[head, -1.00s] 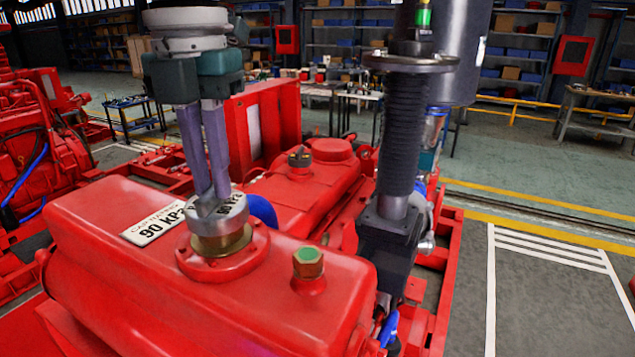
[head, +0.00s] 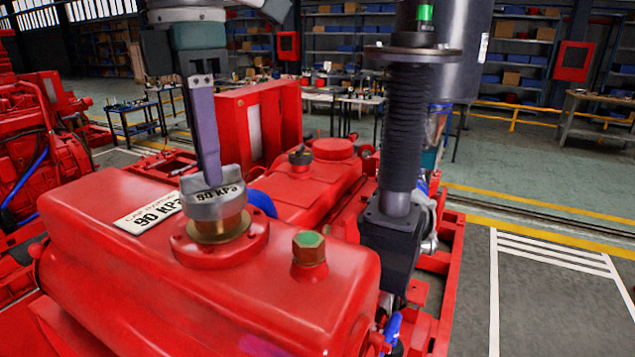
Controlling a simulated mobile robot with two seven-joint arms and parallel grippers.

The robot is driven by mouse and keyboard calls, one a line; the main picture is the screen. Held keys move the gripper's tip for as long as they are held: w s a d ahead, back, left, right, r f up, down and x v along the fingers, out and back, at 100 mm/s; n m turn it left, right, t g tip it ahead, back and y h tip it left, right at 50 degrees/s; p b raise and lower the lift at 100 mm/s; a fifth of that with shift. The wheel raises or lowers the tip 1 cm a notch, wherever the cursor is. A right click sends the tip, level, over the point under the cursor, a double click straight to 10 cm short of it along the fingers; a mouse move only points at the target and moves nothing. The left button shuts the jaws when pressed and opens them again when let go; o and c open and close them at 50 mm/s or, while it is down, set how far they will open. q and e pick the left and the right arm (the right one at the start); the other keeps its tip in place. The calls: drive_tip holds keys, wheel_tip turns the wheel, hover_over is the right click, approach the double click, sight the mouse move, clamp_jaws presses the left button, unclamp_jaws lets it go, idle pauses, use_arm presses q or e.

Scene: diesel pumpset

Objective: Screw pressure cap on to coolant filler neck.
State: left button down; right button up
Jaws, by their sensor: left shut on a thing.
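The pressure cap (head: 213,200) is a silver-grey disc marked 90 kPa. It sits on top of the brass coolant filler neck (head: 220,228), which rises from a round flange on the red coolant tank (head: 130,255). My left gripper (head: 210,178) comes down from above and is shut on the cap. Its fingers now line up one behind the other, so the far finger is mostly hidden. The cap looks about level. I cannot tell how far its threads are engaged. My right gripper does not show.
A brass plug with a green top (head: 308,248) stands on the tank to the right of the neck. A label plate (head: 150,216) lies left of the cap. A black ribbed column (head: 402,130) stands close on the right. A red engine (head: 320,180) lies behind.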

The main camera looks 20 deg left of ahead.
use_arm(q)
drive_tip(key=m+b, duration=0.1)
drive_tip(key=m, duration=0.2)
drive_tip(key=shift+f, duration=0.1)
drive_tip(key=shift+m, duration=1.6)
drive_tip(key=shift+c, duration=2.1)
unclamp_jaws()
drive_tip(key=shift+r+p, duration=2.35)
drive_tip(key=shift+r, duration=1.3)
